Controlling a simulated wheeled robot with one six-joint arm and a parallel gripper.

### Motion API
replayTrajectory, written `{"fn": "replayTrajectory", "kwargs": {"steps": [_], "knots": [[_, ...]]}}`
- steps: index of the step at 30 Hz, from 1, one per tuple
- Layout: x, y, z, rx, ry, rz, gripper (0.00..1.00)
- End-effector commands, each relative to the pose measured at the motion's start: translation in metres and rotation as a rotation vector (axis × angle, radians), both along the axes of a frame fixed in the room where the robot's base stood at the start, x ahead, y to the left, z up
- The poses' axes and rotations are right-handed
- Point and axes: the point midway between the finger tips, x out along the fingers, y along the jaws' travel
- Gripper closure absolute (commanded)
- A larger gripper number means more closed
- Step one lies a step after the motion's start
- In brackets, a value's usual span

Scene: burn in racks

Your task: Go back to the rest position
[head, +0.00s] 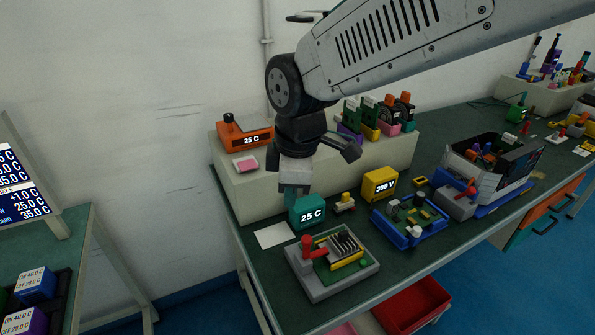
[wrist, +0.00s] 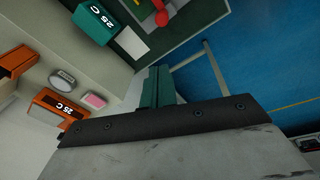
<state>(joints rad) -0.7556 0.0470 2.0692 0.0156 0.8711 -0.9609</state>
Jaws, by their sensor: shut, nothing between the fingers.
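My gripper (head: 291,188) hangs pointing down over the left end of the green workbench (head: 262,217). Its fingers are together with nothing between them. In the head view it is just above and behind a teal block reading 25 C (head: 309,212); I cannot tell the exact gap. In the wrist view the shut fingers (wrist: 157,82) show at the middle, and the teal block (wrist: 93,22) lies apart from them at the upper left.
A raised shelf holds an orange 25 C unit (head: 245,138) and a pink block (head: 246,164). In front stand a grey fixture with a red lever (head: 330,265), a yellow 300 V block (head: 380,184) and a blue tray (head: 409,222). A second table (head: 50,250) is at left.

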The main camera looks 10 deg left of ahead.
Motion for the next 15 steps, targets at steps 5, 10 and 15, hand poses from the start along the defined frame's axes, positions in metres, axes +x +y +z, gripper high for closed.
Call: {"fn": "replayTrajectory", "kwargs": {"steps": [5,10,15], "knots": [[-0.002,-0.001,-0.001,-0.001,0.014,-0.057,1.0],[-0.026,-0.029,-0.012,-0.057,0.098,-0.276,1.0],[-0.048,-0.101,0.001,-0.086,0.149,-0.612,1.0]]}}
